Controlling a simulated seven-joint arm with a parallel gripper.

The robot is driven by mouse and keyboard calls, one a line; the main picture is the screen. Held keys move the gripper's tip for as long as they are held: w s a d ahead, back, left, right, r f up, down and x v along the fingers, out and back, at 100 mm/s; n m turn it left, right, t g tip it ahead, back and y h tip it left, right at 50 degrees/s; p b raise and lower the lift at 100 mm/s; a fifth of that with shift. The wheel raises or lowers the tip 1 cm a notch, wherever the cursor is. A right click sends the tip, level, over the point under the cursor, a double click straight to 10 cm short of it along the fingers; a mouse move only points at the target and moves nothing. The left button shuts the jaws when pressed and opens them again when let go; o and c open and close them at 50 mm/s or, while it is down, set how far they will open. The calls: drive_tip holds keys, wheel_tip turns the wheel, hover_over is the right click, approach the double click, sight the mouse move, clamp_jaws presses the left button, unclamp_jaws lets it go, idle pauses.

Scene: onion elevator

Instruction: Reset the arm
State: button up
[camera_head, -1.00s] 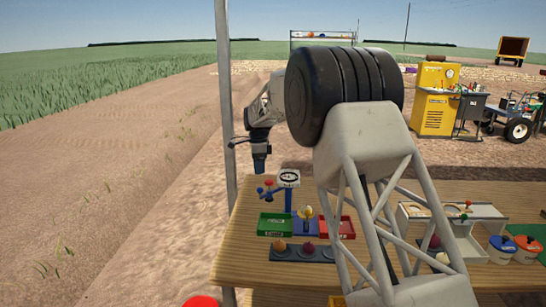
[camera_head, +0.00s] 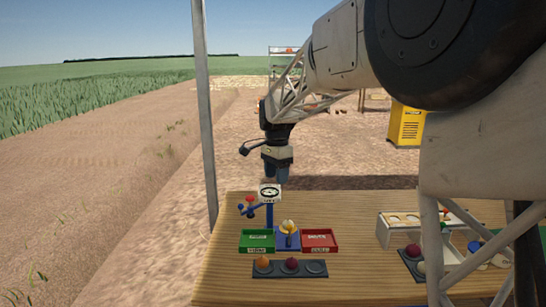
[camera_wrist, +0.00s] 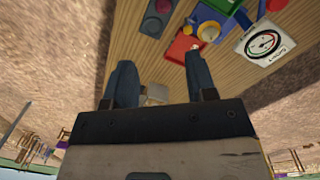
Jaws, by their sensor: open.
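My gripper (camera_head: 277,173) is open and empty in the head view. It hangs over the far edge of the wooden table, just behind and above the small dial gauge (camera_head: 269,192) on its blue post. In the wrist view my gripper (camera_wrist: 160,85) shows two dark fingers spread apart with nothing held between them. The dial gauge (camera_wrist: 262,44) also shows there, at the right. My arm's links and a large dark joint cover much of the right side of the head view.
On the table (camera_head: 225,285) stand a green tray (camera_head: 257,241), a red tray (camera_head: 319,241) and a blue stand (camera_head: 288,238) between them. In front is a dark holder (camera_head: 318,268) with an orange onion and a purple one. A white rack (camera_head: 398,232) stands to the right. A grey pole (camera_head: 206,120) rises at the left.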

drive_tip(key=s+d+r+n+t, duration=0.1)
drive_tip(key=s+d+n, duration=0.35)
drive_tip(key=s, duration=0.75)
drive_tip(key=s+d+r+n+t, duration=0.1)
drive_tip(key=s+d+r, duration=0.1)
drive_tip(key=s+d, duration=0.75)
drive_tip(key=s+d+f+n, duration=0.1)
drive_tip(key=s+f, duration=0.2)
drive_tip(key=s, duration=0.5)
drive_tip(key=s+d+f+n+t, duration=0.1)
drive_tip(key=s+f+n, duration=0.1)
drive_tip(key=s, duration=0.6)
drive_tip(key=s+d+f+n, duration=0.1)
drive_tip(key=s+f+n, duration=0.1)
drive_tip(key=s, duration=0.6)
drive_tip(key=shift+s+d+f, duration=0.25)
drive_tip(key=shift+s+f, duration=0.05)
drive_tip(key=shift+f, duration=0.5)
